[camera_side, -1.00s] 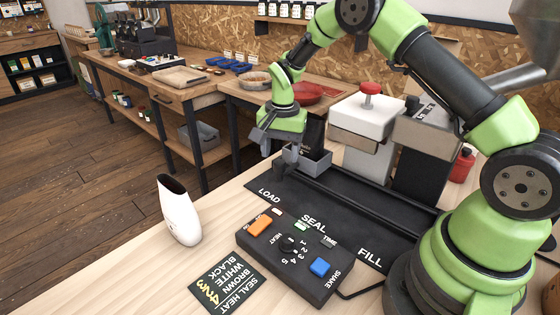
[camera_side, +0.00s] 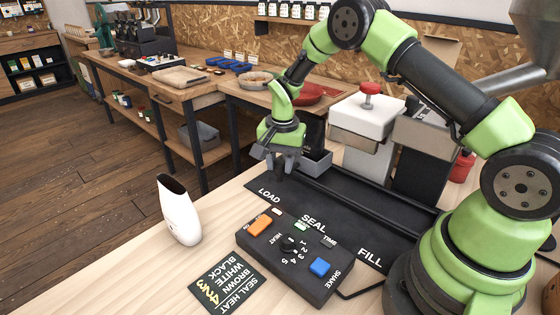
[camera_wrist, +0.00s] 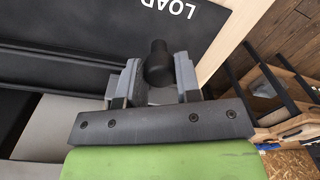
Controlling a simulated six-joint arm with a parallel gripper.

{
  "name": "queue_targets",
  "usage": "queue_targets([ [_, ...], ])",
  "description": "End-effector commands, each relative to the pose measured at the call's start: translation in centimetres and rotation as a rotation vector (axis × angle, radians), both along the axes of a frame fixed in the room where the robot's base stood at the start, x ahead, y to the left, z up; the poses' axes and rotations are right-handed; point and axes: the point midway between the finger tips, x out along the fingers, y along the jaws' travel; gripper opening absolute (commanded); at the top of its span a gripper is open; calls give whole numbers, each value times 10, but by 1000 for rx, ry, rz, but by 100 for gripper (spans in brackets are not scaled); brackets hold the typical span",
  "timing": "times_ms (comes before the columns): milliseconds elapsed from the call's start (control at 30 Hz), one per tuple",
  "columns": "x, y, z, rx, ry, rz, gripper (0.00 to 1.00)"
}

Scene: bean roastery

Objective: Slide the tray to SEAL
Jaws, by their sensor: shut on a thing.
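The grey tray (camera_side: 317,161) is at the LOAD end of the black track board (camera_side: 345,203), partly hidden behind my gripper. My gripper (camera_side: 279,171) is at the tray's near left side, pointing down. In the wrist view its jaws (camera_wrist: 157,80) are shut on a dark round-topped knob (camera_wrist: 157,58), which I take to be the tray's handle. The SEAL label (camera_side: 314,223) is along the board to the right of LOAD. The sealing press (camera_side: 366,118), white with a red knob, stands behind the middle of the board.
A control box (camera_side: 290,262) with orange and blue buttons lies in front of the board. A white cup-like vessel (camera_side: 179,214) stands at the left and a dark card (camera_side: 234,287) lies in front. The track toward SEAL looks clear.

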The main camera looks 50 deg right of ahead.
Motion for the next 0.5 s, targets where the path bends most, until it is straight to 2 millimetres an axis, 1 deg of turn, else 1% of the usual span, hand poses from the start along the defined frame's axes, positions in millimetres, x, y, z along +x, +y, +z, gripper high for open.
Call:
queue_targets([
  [167, -11, -1, 0, 0, 1, 0, 0],
  [500, -43, -1, 0, 0, 1, -1, 0],
])
